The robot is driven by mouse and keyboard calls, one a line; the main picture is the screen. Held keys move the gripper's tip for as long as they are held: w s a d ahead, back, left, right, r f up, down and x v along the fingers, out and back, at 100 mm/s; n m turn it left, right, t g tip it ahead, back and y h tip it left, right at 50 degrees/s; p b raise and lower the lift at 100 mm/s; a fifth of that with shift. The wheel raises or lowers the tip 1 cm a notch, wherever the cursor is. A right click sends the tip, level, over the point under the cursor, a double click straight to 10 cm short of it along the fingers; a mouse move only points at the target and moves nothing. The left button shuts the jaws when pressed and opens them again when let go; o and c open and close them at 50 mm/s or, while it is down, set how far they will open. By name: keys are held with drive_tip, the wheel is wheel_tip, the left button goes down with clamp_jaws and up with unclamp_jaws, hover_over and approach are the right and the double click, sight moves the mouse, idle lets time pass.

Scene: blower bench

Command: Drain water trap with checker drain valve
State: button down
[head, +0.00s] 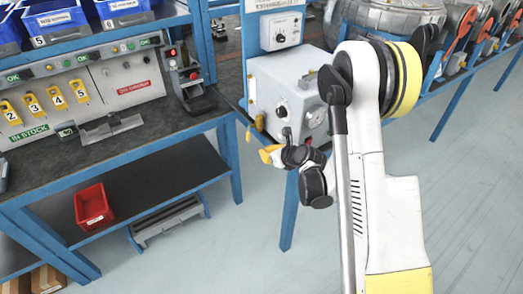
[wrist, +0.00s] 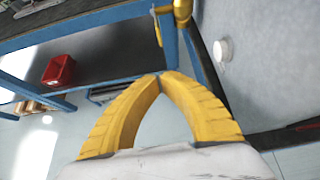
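The checker is a grey box (head: 285,95) with gauges and knobs on a blue frame beside the bench. At its lower left edge a small brass fitting (head: 260,122), apparently the drain valve, has a thin yellow piece below it. In the wrist view a brass part (wrist: 183,10) and a yellow lever-like piece (wrist: 157,28) show at the top, beyond my fingertips. My gripper (head: 268,153) is below and close to the fitting, apart from it in the wrist view. Its yellow fingers (wrist: 161,76) meet at the tips with nothing visible between. The water trap cannot be made out.
The bench (head: 110,145) with blue legs stands left, with a red bin (head: 93,207) on its lower shelf. A blue leg (wrist: 170,50) stands just beyond my fingertips. The grey box wall with a white knob (wrist: 222,50) is close on the right. Open floor lies below.

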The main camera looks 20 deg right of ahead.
sight(248, 137)
drive_tip(key=w+a+f+b, duration=0.2)
drive_tip(key=w+a+f, duration=0.1)
drive_tip(key=w, duration=0.7)
drive_tip(key=shift+a+f, duration=0.15)
drive_tip(key=shift+f, duration=0.15)
